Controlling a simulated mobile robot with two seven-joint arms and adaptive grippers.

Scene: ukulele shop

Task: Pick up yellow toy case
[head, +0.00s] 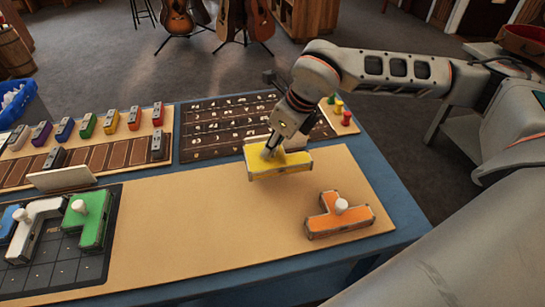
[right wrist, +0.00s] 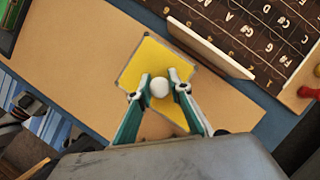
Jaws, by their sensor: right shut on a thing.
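The yellow toy case (head: 279,165) is above the tan board at the middle of the table in the head view. In the right wrist view the yellow toy case (right wrist: 160,62) shows its top face with a white round knob (right wrist: 159,87). My right gripper (head: 269,150) comes down over it, and its two fingers (right wrist: 160,88) are closed on either side of the knob. I cannot tell for sure whether the case touches the board. My left gripper is not in view.
An orange case (head: 340,215) with a white knob lies to the right on the tan board (head: 200,230). A dark grid tray (head: 60,262) with green (head: 90,220) and white pieces is at the left. A lettered dark board (head: 215,127) and colored blocks stand behind.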

